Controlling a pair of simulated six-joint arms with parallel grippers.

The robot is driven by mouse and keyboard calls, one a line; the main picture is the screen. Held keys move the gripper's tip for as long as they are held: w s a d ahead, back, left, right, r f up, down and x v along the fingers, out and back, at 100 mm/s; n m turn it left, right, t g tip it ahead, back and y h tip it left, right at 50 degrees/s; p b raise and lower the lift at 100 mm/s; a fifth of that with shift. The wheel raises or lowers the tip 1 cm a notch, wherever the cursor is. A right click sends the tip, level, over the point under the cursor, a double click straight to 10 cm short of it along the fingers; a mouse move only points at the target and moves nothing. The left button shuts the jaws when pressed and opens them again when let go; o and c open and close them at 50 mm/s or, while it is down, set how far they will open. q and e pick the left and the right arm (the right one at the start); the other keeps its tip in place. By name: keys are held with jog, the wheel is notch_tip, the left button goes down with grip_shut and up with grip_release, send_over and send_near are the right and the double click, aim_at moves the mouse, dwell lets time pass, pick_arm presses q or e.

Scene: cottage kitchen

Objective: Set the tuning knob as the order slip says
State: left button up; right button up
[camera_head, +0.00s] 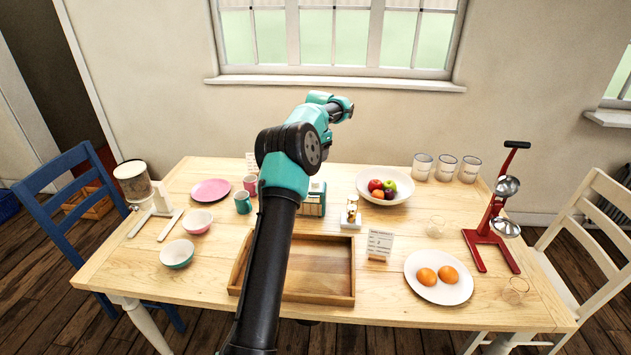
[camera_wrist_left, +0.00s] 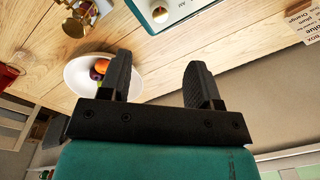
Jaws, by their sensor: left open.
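The teal radio (camera_head: 314,203) stands mid-table, partly hidden behind my left arm. In the left wrist view its pale face (camera_wrist_left: 176,10) is cut off by the top edge. A small round knob (camera_wrist_left: 160,12) shows there beside letters like "AM"; its setting is too small to tell. A white printed card (camera_head: 380,243) stands right of the tray. Another printed card (camera_head: 251,160) stands at the back; I cannot tell which is the order slip. My left gripper (camera_wrist_left: 157,66) is open and empty, raised beyond the table's back, apart from the radio. My right gripper is out of view.
A wooden tray (camera_head: 320,297) lies in front of the radio. A brass object (camera_head: 351,213) on a white base and a fruit bowl (camera_head: 362,192) stand to its right. Cups (camera_head: 243,203) stand left. A red stand (camera_head: 489,238) and orange plate (camera_head: 420,290) are further right.

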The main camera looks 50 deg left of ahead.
aim_at(316, 181)
pick_arm(q)
jog(key=f, duration=1.2)
jog(key=shift+a+f, duration=0.2)
jog(key=shift+a, duration=0.15)
jog(key=shift+c, duration=0.3)
jog(key=c, duration=0.9)
jog(key=shift+o, duration=0.2)
jog(key=shift+n, duration=0.3)
jog(key=n, duration=1.2)
jog(key=shift+w+n+g, duration=0.1)
jog(key=shift+n+g, duration=0.2)
